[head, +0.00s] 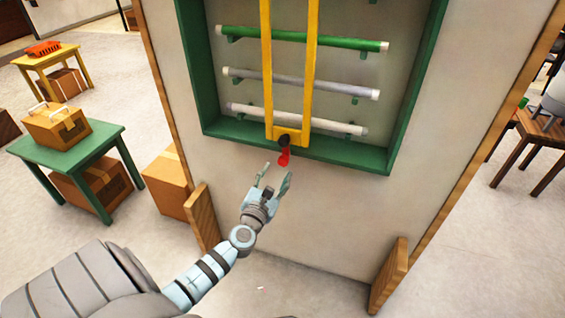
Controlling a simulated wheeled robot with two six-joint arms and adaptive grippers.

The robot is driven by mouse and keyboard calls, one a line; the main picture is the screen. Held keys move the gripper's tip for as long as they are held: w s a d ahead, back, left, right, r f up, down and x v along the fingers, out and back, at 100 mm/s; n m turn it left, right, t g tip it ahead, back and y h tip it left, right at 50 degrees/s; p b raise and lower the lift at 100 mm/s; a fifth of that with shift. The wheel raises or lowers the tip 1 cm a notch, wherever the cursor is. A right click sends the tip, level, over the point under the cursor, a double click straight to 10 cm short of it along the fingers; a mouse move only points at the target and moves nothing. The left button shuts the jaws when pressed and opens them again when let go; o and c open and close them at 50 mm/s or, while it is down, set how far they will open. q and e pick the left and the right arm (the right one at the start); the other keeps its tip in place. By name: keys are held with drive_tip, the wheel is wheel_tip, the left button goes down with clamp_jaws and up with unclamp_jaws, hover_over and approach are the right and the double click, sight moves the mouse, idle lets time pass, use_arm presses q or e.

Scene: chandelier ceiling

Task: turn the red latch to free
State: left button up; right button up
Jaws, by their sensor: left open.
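The red latch (284,157) hangs from a dark pivot (284,140) at the bottom of a yellow bar frame (291,132). It points downward over the lower edge of a green wall box (348,157). My left gripper (275,174) is just below the latch. Its two fingers are apart and point up toward the latch, and nothing shows between them. I cannot tell whether a fingertip touches the latch. My right gripper is not in view.
Green, grey and white tubes (300,80) lie across the box behind the yellow frame. Wooden feet (203,214) flank the panel's base. A green table (75,152) with a box stands left, a brown table (540,125) right. The floor before the panel is mostly clear.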

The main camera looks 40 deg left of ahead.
sight(282, 164)
use_arm(q)
drive_tip(key=b+x, duration=0.1)
drive_tip(key=x, duration=0.5)
drive_tip(key=shift+w+a+f, duration=0.1)
drive_tip(key=shift+w+f, duration=0.05)
drive_tip(key=shift+w, duration=0.1)
clamp_jaws()
